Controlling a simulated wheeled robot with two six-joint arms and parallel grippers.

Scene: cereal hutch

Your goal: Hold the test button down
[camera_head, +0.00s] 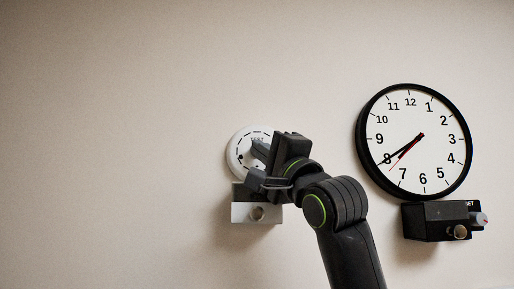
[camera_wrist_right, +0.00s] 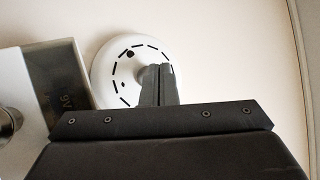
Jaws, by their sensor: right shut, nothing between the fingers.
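A round white detector (camera_head: 234,155) with a ring of dark slots and the word TEST is mounted on the wall. It also shows in the right wrist view (camera_wrist_right: 106,72). My right gripper (camera_head: 259,150) is shut and empty, with its fingers pointing at the detector's face. In the right wrist view the closed fingertips (camera_wrist_right: 159,70) overlap the middle and right of the disc. My left gripper is not in view.
A small grey and white box (camera_head: 250,213) with a round knob sits on the wall just below the detector. A black-rimmed clock (camera_head: 432,160) hangs to the right, above a black box (camera_head: 428,221) with knobs. The wall at left is bare.

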